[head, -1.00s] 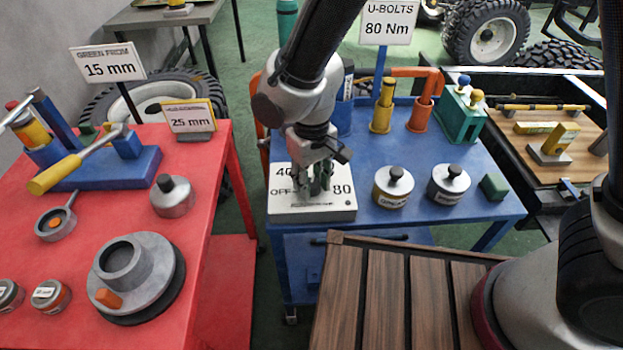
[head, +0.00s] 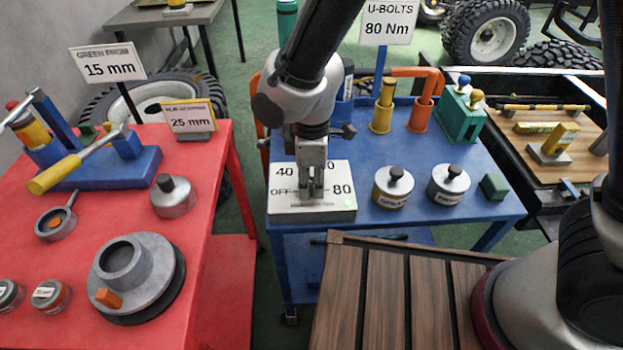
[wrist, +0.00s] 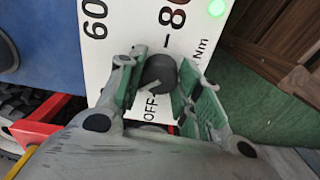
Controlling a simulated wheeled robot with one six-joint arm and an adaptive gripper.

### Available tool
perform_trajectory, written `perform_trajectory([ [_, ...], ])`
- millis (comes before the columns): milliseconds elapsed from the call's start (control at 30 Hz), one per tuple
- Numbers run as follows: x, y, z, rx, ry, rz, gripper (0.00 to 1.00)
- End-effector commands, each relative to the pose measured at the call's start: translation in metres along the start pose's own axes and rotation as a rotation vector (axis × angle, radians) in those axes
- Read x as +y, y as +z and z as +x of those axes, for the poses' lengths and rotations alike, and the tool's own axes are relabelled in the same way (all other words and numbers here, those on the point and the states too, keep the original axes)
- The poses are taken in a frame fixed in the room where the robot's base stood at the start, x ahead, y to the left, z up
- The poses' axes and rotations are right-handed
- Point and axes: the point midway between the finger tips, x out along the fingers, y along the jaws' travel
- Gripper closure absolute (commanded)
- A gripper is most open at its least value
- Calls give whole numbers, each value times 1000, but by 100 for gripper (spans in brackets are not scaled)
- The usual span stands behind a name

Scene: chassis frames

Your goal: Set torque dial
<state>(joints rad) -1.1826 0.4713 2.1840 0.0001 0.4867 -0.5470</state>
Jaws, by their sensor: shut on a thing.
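The torque dial is a dark round knob (wrist: 161,70) on a white box (head: 340,206) at the left of the blue cart. The box carries OFF, 40 and 80 labels in the head view; 60, 80, OFF and Nm show in the wrist view. My gripper (head: 312,192) points down over the box. It also shows in the wrist view (wrist: 158,92), its green-padded fingers on either side of the knob, shut on it. A green light (wrist: 217,8) glows beside the 80. Fingers hide the knob in the head view; I cannot tell its pointer direction.
A sign (head: 389,22) reads U-BOLTS 80 Nm. Two lidded tins, GREASE (head: 393,188) and another (head: 448,184), stand right of the box. A green block (head: 494,187) lies near the cart's right edge. A red table (head: 215,175) stands left, across a gap.

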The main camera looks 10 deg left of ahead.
Motion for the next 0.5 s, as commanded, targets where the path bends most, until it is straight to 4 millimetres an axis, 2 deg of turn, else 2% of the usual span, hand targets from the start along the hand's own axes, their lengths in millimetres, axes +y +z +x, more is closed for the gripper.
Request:
perform_trajectory([
  [500,1,-1,-1,2,2,-484,89],
])
